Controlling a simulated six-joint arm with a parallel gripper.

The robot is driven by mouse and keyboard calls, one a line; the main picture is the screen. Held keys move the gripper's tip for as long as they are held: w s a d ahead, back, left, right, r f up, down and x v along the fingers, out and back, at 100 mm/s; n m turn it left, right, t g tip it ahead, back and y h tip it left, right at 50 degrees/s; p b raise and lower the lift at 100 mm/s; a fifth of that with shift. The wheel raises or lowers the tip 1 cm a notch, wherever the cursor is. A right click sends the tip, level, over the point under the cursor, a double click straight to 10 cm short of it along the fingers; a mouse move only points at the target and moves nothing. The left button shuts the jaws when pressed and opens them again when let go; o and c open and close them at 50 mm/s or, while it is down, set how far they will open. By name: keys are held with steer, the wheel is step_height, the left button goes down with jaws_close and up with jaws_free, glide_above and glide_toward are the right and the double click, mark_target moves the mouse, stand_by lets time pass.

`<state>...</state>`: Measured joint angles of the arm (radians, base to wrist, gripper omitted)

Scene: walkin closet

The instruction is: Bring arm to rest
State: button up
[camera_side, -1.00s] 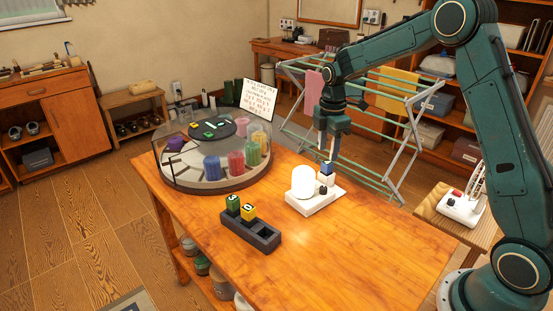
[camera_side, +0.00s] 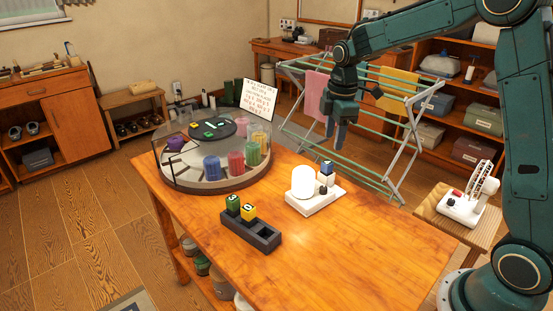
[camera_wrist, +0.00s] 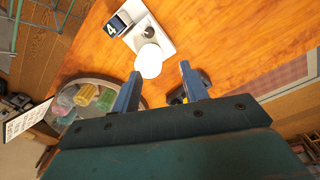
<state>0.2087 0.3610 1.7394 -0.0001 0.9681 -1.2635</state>
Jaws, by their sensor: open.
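My gripper (camera_side: 340,124) is open and empty in the side view, raised above the far side of the wooden table (camera_side: 350,235).
A round clear-walled carousel (camera_side: 185,182) with coloured cylinders stands at the table's far left. A drying rack (camera_side: 390,150) stands behind the gripper. The table's right half is clear.

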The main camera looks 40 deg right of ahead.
steer(key=s+a+r+m+t, duration=0.2)
steer(key=s+a+r+m, duration=0.35)
steer(key=s+r, duration=0.5)
steer(key=s+a+f+m+t, duration=0.1)
steer(key=s+a+m, duration=0.1)
steer(key=s, duration=0.6)
steer(key=s+a+f+m+t, duration=0.1)
steer(key=s+m, duration=0.3)
steer(key=s, duration=0.4)
steer(key=shift+a+t, duration=0.4)
steer(key=shift+a, duration=0.1)
steer(key=shift+s+m, duration=0.1)
steer(key=shift+m, duration=0.15)
